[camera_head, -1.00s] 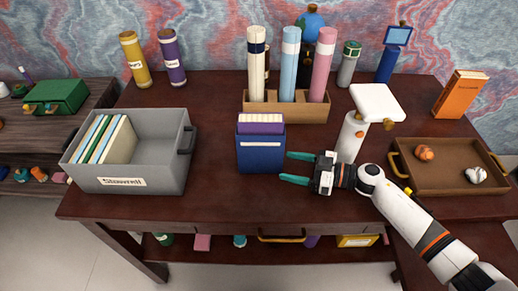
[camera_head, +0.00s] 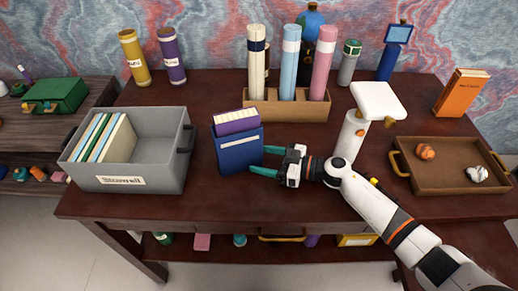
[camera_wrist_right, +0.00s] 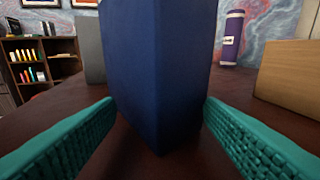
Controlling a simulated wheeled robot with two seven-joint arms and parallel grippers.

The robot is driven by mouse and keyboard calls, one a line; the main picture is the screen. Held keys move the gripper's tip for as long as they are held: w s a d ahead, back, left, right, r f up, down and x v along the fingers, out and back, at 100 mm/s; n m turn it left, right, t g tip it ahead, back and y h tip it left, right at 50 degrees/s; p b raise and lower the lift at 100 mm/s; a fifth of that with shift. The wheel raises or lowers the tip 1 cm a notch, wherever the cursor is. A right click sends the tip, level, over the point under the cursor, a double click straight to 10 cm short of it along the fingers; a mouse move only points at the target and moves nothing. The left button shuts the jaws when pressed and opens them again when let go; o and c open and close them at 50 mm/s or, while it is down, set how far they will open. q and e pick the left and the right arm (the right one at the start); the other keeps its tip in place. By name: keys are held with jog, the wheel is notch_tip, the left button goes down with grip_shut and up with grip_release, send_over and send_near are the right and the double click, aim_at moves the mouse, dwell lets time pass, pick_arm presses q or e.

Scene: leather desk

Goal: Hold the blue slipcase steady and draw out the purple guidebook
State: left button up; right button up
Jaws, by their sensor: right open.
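The blue slipcase (camera_head: 240,153) stands on the dark desk, turned and leaning a little to the left. The purple guidebook (camera_head: 236,122) sits inside it, and only its upper part shows above the case. My right gripper (camera_head: 262,161) is open at the slipcase's right side. In the right wrist view the slipcase (camera_wrist_right: 158,70) stands between the two teal fingers (camera_wrist_right: 158,118), with a visible gap at each side. The guidebook does not show in that view. My left gripper is not in view.
A grey bin (camera_head: 150,180) with several books stands left of the slipcase. A wooden rack (camera_head: 300,108) with rolled tubes is behind it. A white-topped stand (camera_head: 350,135) and brown tray (camera_head: 440,188) are at right. The desk front is clear.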

grip_shut()
jog(key=c, duration=1.2)
grip_release()
jog(key=shift+c, duration=0.2)
jog(key=o, duration=1.5)
